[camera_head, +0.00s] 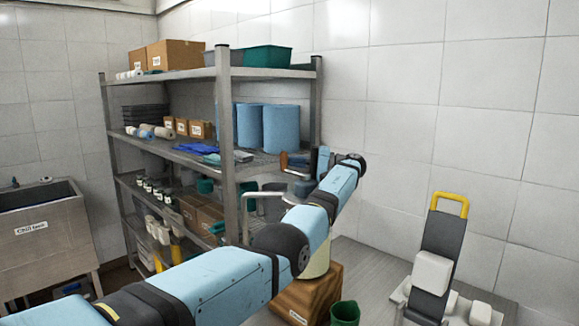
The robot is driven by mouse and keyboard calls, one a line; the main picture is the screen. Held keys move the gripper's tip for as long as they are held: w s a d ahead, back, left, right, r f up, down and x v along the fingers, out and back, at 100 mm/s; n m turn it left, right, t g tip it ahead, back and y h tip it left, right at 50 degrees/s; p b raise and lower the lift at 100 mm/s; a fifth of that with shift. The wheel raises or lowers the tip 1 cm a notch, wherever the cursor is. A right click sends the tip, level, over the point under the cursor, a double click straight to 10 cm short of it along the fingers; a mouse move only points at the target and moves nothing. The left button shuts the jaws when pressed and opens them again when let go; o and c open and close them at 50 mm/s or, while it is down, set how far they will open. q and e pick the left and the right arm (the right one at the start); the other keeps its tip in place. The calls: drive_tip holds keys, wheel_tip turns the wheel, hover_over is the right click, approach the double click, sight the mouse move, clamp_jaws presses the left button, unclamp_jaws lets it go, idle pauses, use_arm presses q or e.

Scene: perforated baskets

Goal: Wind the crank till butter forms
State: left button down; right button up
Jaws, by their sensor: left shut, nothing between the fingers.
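The churn is partly hidden behind my left arm; a cream-coloured drum (319,262) shows on a brown wooden base (303,303) with a label. A pale metal bar bent like a crank handle (264,194) shows just left of the arm, and its lower end is hidden. My left arm reaches in from the lower left across the churn. My left gripper (297,163) is small and dark at the arm's far end, shut and empty, above and to the right of the bar. I cannot tell whether it touches anything. My right gripper is out of view.
A metal shelf rack (226,120) with boxes, bins and blue rolls stands behind the arm. A green cup (345,313) stands right of the base. A dark device with a yellow handle (450,204) stands at the right. A steel sink (45,236) is at the left.

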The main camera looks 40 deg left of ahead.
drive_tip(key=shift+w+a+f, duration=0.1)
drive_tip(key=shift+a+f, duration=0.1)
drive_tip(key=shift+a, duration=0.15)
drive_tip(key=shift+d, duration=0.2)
